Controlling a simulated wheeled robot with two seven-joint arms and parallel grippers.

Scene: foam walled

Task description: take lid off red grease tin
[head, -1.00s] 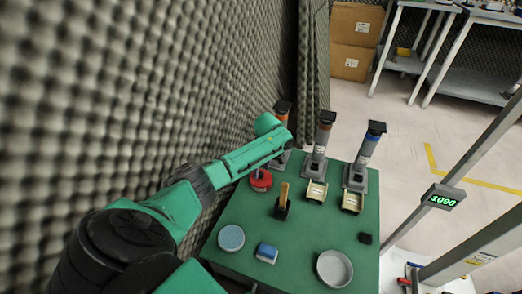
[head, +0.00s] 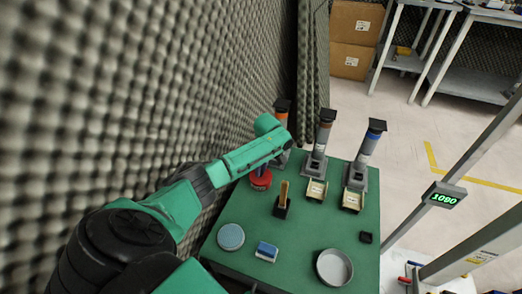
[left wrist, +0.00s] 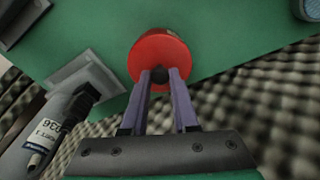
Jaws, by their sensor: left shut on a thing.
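The red grease tin (head: 261,183) stands at the far left part of the green table in the head view, partly covered by my arm. Its round red lid (left wrist: 150,53) shows from above in the left wrist view, with a small dark knob (left wrist: 159,74) near the rim nearest my fingers. My left gripper (left wrist: 160,77) is shut on the knob, one finger on each side; in the head view the gripper (head: 262,169) is just over the tin. I cannot tell whether the lid is seated or slightly raised. My right gripper is not in view.
The green table (head: 300,235) also holds a light-blue round tin (head: 231,237), a blue-and-white block (head: 266,251), a grey round dish (head: 334,268) and a wooden-handled item (head: 283,200). Several upright dispensers (head: 362,160) stand behind. A foam wall (head: 130,90) is close on the left.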

